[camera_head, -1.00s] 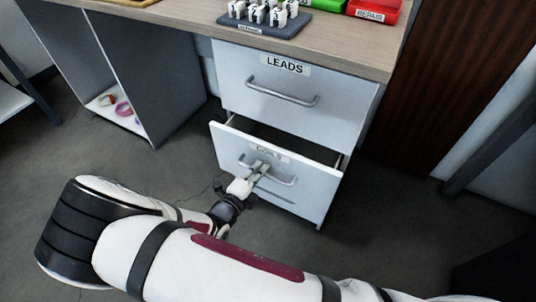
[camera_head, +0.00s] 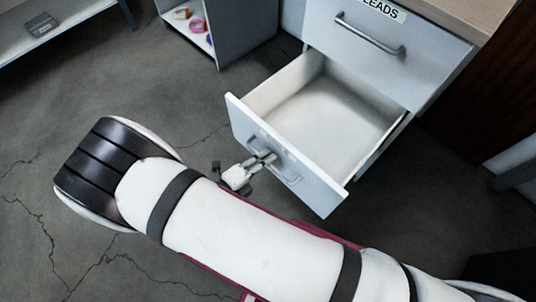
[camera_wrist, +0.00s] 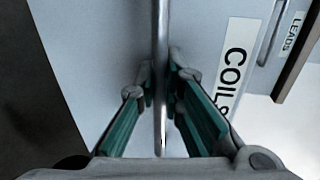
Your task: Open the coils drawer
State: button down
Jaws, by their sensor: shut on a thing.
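The coils drawer (camera_head: 285,165) is the lower drawer of the desk and stands far out. Its inside looks empty and pale. In the wrist view its front (camera_wrist: 85,55) carries a label reading "COILS", partly covered by a finger. My gripper (camera_head: 265,158) is at the drawer front, shut on the metal bar handle (camera_head: 290,174). In the wrist view the handle (camera_wrist: 160,60) runs between the green-padded fingers of my gripper (camera_wrist: 160,95).
The closed LEADS drawer (camera_head: 385,45) with its own bar handle is above. An open shelf unit (camera_head: 228,35) with small coloured rings stands to the left. A low shelf (camera_head: 60,45) is at the far left. The floor before the drawer is clear.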

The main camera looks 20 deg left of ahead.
jog(key=shift+s, duration=0.25)
jog(key=c, duration=2)
grip_release()
jog(key=shift+a, duration=0.1)
jog(key=shift+r, duration=0.1)
